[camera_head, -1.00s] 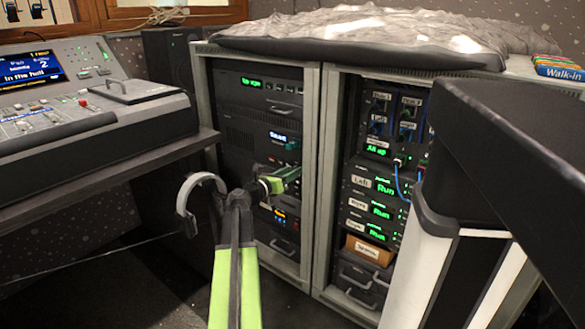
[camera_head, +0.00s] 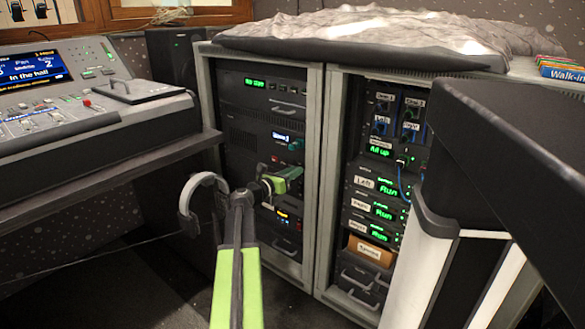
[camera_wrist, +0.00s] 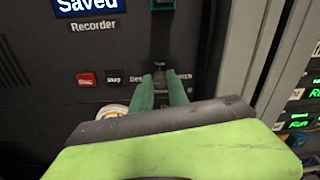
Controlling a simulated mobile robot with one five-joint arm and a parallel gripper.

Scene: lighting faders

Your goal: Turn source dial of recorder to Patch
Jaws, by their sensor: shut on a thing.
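The recorder is a dark rack unit with a blue "Saved" display (camera_wrist: 87,5) above the word Recorder in the wrist view. Its display also shows in the head view (camera_head: 281,137). My gripper (camera_wrist: 160,80) has its two green fingers shut on the small dark source dial (camera_wrist: 159,76), which is mostly hidden between the fingertips. A label starting "Des" is left of the dial; the label on the right is partly covered. I cannot read where the dial points. In the head view my gripper (camera_head: 293,173) reaches the front of the left rack.
The grey rack post (camera_head: 312,170) is close on the right. A mixing desk (camera_head: 90,110) stands at the left.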

